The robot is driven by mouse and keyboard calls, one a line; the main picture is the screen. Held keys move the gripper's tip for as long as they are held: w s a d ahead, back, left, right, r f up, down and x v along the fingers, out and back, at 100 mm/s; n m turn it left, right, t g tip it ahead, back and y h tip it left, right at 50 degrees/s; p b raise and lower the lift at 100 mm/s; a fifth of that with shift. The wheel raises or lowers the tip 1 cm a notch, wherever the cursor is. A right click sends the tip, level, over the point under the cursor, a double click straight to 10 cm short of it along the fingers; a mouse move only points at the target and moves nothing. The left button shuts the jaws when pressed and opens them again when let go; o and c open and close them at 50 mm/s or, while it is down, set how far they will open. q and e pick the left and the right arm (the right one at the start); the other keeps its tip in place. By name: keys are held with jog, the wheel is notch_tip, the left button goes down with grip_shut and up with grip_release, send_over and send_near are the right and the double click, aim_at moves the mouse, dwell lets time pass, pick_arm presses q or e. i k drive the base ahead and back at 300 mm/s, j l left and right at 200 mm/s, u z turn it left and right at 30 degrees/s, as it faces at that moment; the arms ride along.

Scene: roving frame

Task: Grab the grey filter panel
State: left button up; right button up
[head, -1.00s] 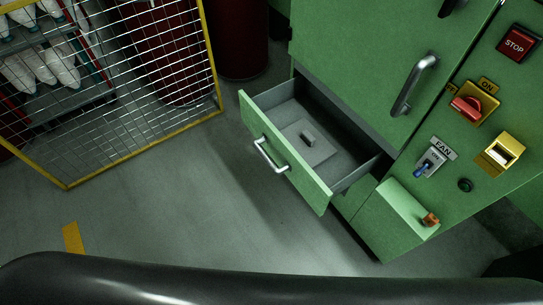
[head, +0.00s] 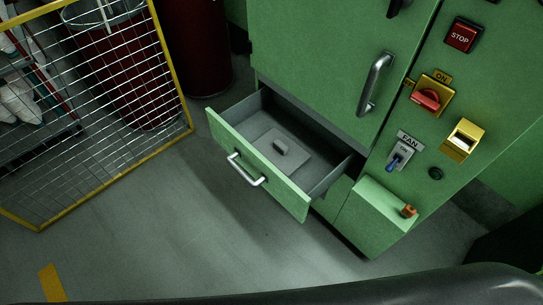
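The grey filter panel (head: 268,153) lies flat inside the open drawer (head: 250,182) of the green cabinet. The drawer has a green front with a silver bar handle (head: 245,170) and grey inner walls. Neither of my grippers shows in the head view.
A yellow-framed wire mesh gate (head: 95,110) stands at the left, with dark red drums (head: 195,50) behind it. The floor before the drawer is clear.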

aim_at(285, 155)
jog(key=z, duration=0.7)
jog(key=i+j+z, duration=0.2)
jog(key=j+z, duration=0.2)
jog(key=i+j+z, duration=0.1)
jog(key=j+z, duration=0.65)
jog(key=j, duration=0.15)
jog(key=j+z, duration=0.4)
jog(key=j, duration=0.15)
jog(key=i, duration=0.05)
